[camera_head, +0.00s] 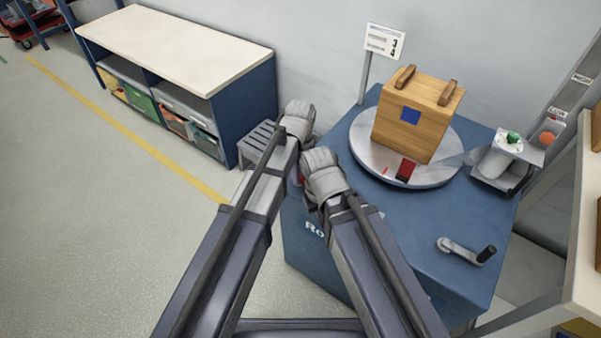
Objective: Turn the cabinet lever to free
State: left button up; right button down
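The blue cabinet (357,237) stands right of the middle, with a round turntable on top. A small lever with a grey arm and a dark upright grip (467,250) sits on the cabinet top near its front right. A bit of red (299,178) shows between my arms at the cabinet's left edge, mostly hidden; I cannot tell what it is. The end of my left arm (297,121) is beyond the cabinet's left edge. My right arm's end (325,175) is over the left part of the cabinet. Both are well left of the dark-gripped lever. Neither gripper's fingers show clearly.
A wooden box (418,118) with two handles stands on the turntable (372,165). A sign (384,41) stands behind it. A unit with green and orange buttons (508,158) is at the right. A low shelf (180,48) is at the back left. The left floor is clear.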

aim_at(301, 176)
pick_arm(q)
jog(key=shift+o, duration=0.7)
jog(key=shift+r, duration=0.1)
notch_tip(301, 176, up, 8)
jog(key=p, duration=0.8)
jog(key=shift+f, duration=0.2)
